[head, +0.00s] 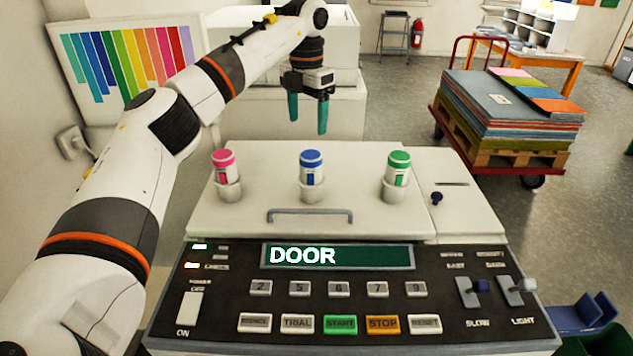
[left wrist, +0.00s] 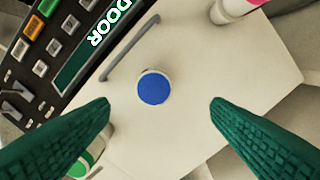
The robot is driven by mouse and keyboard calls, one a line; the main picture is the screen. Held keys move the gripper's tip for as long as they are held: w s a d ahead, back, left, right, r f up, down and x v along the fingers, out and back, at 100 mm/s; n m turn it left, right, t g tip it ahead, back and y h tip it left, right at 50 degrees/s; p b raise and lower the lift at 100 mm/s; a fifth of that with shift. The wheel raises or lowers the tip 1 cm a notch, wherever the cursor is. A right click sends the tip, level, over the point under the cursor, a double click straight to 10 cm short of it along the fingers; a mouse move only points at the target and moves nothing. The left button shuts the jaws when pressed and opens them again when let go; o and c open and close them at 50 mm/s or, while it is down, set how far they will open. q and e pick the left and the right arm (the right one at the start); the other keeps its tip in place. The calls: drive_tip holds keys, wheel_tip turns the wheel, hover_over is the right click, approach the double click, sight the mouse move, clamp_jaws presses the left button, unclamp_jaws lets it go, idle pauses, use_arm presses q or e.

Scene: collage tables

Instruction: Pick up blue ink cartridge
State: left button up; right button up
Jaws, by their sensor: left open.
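The blue ink cartridge (head: 312,165) is a white cylinder with a blue cap, upright in a round holder on the machine's white lid, between the pink and green ones. In the left wrist view its blue cap (left wrist: 154,88) is seen from above. My left gripper (head: 308,130) is open and empty, with green fingers pointing down, above and behind the cartridge. In the left wrist view the fingertips (left wrist: 160,103) lie to either side of the blue cap, apart from it. My right gripper is not in view.
A pink-capped cartridge (head: 224,165) stands left and a green-capped one (head: 398,168) right. A grey handle (head: 310,215) crosses the lid's front. The control panel's display (head: 338,256) reads DOOR. A loaded red cart (head: 510,115) is at the right.

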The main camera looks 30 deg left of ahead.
sight(311, 154)
use_arm(q)
wheel_tip(311, 154, down, 6)
drive_tip(key=shift+s+f+p, duration=0.1)
drive_tip(key=shift+p, duration=0.6)
drive_tip(key=shift+f, duration=0.25)
drive_tip(key=f+p, duration=0.1)
drive_tip(key=f, duration=0.1)
drive_tip(key=f+p, duration=0.1)
drive_tip(key=f, duration=0.1)
drive_tip(key=shift+d+f, duration=0.1)
drive_tip(key=shift+d, duration=0.3)
drive_tip(key=shift+f, duration=0.65)
drive_tip(key=c, duration=1.1)
